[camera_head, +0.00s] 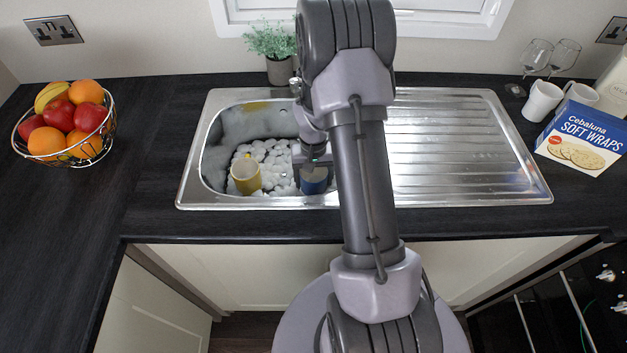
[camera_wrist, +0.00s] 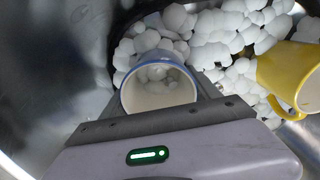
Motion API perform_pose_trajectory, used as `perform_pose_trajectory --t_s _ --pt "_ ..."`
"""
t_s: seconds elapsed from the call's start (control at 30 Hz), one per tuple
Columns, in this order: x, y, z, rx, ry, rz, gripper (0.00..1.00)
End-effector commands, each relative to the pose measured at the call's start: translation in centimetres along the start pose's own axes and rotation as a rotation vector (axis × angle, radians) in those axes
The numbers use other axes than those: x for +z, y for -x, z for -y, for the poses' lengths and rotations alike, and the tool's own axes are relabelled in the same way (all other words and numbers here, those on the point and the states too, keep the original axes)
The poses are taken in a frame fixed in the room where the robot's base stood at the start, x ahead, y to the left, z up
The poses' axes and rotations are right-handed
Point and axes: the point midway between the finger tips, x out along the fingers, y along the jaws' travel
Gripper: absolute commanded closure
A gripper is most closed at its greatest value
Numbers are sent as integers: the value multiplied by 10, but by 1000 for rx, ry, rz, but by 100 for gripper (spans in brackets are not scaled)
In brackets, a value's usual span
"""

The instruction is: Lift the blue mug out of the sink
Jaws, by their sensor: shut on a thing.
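The blue mug (camera_head: 314,182) stands in the sink bowl at its right side, partly behind my arm. In the wrist view the mug (camera_wrist: 158,97) shows its blue rim and pale inside, with white foam seen in it. My gripper (camera_head: 313,162) reaches down into the bowl and is shut on the mug at its rim. The fingertips are mostly hidden in both views. The steel sink (camera_head: 190,180) has a bowl on the left and a ribbed drainer on the right.
A yellow mug (camera_head: 246,176) sits in white foam (camera_head: 273,160) left of the blue mug; its handle shows in the wrist view (camera_wrist: 290,78). A fruit basket (camera_head: 110,130), a plant (camera_head: 275,45), white mugs (camera_head: 541,101), wine glasses (camera_head: 537,55) and a wraps box (camera_head: 583,137) stand around the sink. The drainer (camera_head: 455,140) is clear.

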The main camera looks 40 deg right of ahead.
Motion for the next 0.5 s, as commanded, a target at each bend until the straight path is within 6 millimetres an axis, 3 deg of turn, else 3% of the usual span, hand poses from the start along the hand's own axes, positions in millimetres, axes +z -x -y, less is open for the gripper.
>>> perform_pose_trajectory --t_s 0.27,0.5 --pt "0 6 0 0 0 -2 89" --pt "-1 69 0 0 1 -3 89"
